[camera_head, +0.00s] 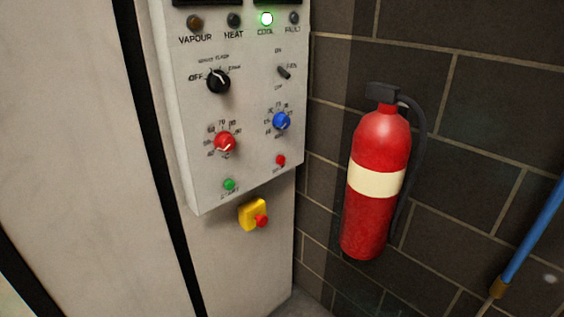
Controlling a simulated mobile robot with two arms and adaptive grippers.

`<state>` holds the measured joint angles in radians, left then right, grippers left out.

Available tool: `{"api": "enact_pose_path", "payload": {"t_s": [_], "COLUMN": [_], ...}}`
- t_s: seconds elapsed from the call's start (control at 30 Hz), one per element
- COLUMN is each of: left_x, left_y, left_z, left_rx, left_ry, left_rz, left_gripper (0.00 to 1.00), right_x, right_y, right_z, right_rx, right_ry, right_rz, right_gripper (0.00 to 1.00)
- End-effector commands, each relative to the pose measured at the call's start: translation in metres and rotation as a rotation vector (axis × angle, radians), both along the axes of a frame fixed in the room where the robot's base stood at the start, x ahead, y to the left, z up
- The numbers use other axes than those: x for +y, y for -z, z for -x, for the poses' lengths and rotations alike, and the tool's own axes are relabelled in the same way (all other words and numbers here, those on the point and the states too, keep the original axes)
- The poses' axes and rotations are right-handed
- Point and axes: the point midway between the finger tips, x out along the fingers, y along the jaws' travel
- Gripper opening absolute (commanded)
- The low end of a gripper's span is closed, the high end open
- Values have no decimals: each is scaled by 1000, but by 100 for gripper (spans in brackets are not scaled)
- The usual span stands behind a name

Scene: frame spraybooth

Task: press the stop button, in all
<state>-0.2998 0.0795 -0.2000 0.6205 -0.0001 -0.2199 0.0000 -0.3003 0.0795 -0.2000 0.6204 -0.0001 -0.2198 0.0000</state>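The control panel (250,122) is a pale box on the booth wall, in the middle of the head view. A small red button (280,160) sits at its lower right, with a small label under it too blurred to read fully. A green button (229,184) labelled START is at its lower left. Below the panel, a yellow box with a red mushroom button (261,221) is fixed to the wall. Neither of my grippers shows in this view.
The panel also has a black knob (218,81), a red knob (225,143), a blue knob (282,121), a dark switch (284,72) and a lit green COOL lamp (266,19). A red fire extinguisher (376,185) hangs on the dark block wall at right. A blue pole (535,237) stands far right.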

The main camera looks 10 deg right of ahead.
Motion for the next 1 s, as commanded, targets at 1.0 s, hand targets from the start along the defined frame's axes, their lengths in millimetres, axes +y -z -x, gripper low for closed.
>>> {"api": "enact_pose_path", "payload": {"t_s": [1.0], "left_x": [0], "left_y": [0], "left_z": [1], "left_rx": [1], "left_ry": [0], "left_rz": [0], "left_gripper": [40], "right_x": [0], "right_y": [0], "right_z": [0], "right_rx": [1], "right_ry": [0], "right_rz": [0], "right_gripper": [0]}}
